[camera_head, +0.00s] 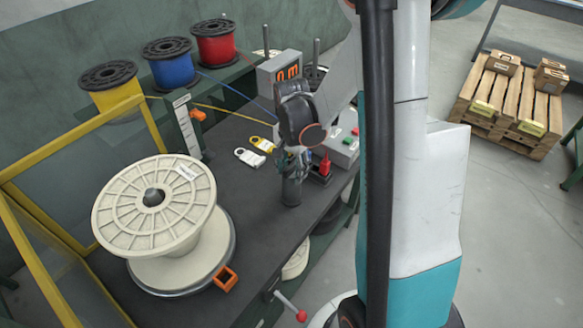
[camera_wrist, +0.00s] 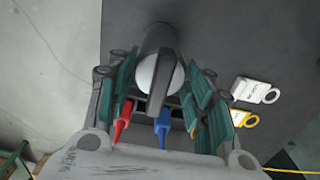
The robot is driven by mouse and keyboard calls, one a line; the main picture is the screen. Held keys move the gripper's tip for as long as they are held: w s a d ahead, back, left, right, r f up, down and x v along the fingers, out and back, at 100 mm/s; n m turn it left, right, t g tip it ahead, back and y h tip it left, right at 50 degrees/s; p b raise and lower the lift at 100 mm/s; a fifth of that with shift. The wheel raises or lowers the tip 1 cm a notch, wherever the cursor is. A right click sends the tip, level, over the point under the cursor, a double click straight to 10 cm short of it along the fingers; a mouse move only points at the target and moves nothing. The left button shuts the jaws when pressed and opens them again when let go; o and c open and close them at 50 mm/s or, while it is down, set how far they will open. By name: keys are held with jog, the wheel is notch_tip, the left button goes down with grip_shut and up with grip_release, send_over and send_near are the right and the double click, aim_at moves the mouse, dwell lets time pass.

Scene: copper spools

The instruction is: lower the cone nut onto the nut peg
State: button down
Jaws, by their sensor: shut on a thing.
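My gripper (camera_head: 292,160) is over the dark bench, right of the big cream spool, pointing down. It is shut on the cone nut, a dark grey rounded piece (camera_head: 291,192) below the fingers. In the wrist view the nut (camera_wrist: 160,38) shows between the green-and-grey fingers of my gripper (camera_wrist: 160,88), with a pale round face and a dark bar across it. I cannot make out the nut peg; the gripper and nut may hide it. Whether the nut touches anything beneath is unclear.
The cream spool (camera_head: 155,208) stands at the bench's left, a dark cone tip (camera_head: 153,197) at its centre. A dark holder (camera_head: 320,175) with a red-tipped tool (camera_head: 325,164) stands close right of the gripper. White (camera_head: 249,157) and yellow (camera_head: 261,144) tags lie behind.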

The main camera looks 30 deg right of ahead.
jog(key=shift+f, duration=0.2)
jog(key=c, duration=0.7)
grip_release()
notch_tip(320, 180, up, 12)
jog(key=shift+a, duration=0.1)
dwell(0.7)
